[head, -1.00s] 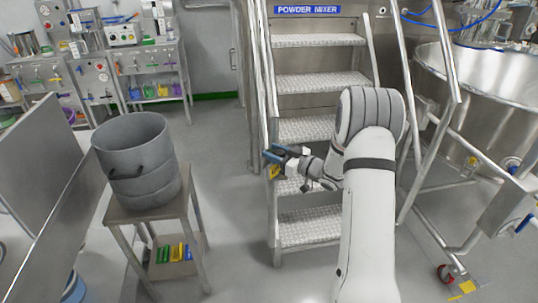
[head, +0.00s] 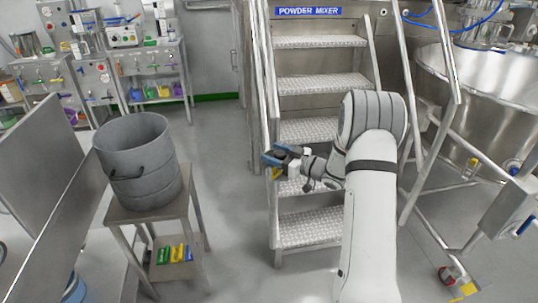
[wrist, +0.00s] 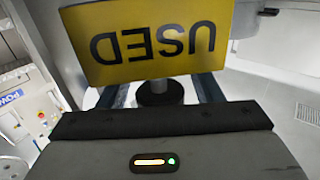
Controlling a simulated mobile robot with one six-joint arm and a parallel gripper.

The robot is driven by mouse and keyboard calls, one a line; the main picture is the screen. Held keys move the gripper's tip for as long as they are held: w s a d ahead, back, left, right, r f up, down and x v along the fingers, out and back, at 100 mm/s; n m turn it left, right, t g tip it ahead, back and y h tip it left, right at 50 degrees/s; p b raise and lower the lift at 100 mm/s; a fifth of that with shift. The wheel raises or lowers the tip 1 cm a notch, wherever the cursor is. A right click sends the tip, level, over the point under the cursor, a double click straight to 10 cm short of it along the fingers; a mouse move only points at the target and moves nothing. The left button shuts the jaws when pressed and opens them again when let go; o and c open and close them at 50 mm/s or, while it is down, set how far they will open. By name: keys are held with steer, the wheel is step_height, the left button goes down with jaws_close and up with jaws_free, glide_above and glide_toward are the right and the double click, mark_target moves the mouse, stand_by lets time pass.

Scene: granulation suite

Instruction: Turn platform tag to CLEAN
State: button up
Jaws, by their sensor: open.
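The platform tag (wrist: 150,40) is a yellow plate with the word USED, upside down in the wrist view. It fills the upper middle of that view, in front of my gripper. A short stem with a dark round knob (wrist: 160,93) shows below the plate, between my two blue-grey fingers. My gripper (head: 270,158) is open, with a finger on each side of the stem; I cannot tell whether either touches it. In the head view it is at the left rail of the steps, where only a small yellow patch of the tag (head: 276,173) shows beneath it.
Metal steps (head: 318,84) with handrails stand behind my arm, under a POWDER MIXER sign (head: 308,11). A grey drum (head: 140,165) stands on a small table to the left. A steel vessel (head: 490,80) is at right. Floor between table and steps is clear.

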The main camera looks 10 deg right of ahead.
steer(key=v, duration=0.8)
steer(key=shift+w+a, duration=0.1)
